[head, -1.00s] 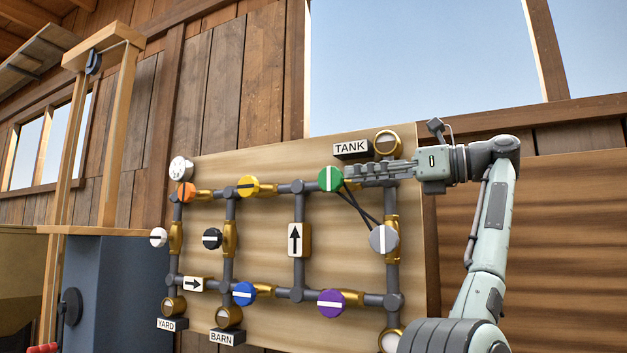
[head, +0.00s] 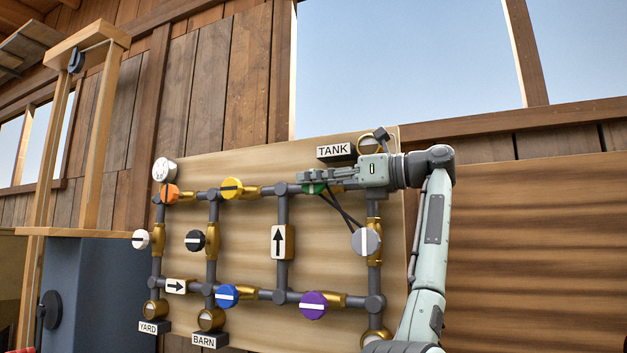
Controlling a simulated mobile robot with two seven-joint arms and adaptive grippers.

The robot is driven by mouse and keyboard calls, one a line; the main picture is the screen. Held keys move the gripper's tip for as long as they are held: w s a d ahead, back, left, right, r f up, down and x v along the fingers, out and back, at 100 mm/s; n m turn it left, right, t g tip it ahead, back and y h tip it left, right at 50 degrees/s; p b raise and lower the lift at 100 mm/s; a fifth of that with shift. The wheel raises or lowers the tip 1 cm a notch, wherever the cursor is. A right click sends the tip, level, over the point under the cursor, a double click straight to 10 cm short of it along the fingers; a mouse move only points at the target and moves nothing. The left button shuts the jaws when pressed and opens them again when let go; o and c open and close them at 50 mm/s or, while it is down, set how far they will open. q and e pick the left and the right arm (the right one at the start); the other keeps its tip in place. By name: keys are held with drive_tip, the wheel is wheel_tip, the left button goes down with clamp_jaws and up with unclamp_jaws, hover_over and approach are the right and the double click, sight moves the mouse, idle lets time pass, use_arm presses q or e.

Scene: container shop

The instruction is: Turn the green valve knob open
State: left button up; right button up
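The green valve knob (head: 313,188) sits on the top pipe of the board, below and left of the TANK label. It is mostly hidden behind the fingers of my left gripper (head: 304,176), so its white stripe cannot be read clearly. The fingers point left in the picture and cross in front of the knob's upper part. I cannot tell whether they touch it, or whether they are open or shut. My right gripper is not in view.
The pipe board (head: 325,250) also carries a yellow knob (head: 232,188), an orange knob (head: 169,194), a grey knob (head: 366,242), a blue knob (head: 227,296) and a purple knob (head: 314,305). Dark diagonal bars (head: 345,209) run between the green and grey knobs.

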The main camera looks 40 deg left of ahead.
use_arm(q)
clamp_jaws()
drive_tip(key=shift+r+t+h, duration=0.15)
drive_tip(key=shift+t+h, duration=0.25)
drive_tip(key=shift+h, duration=0.4)
drive_tip(key=shift+a+t+h, duration=0.1)
drive_tip(key=shift+t+h, duration=0.3)
drive_tip(key=shift+h, duration=0.8)
drive_tip(key=o, duration=0.5)
unclamp_jaws()
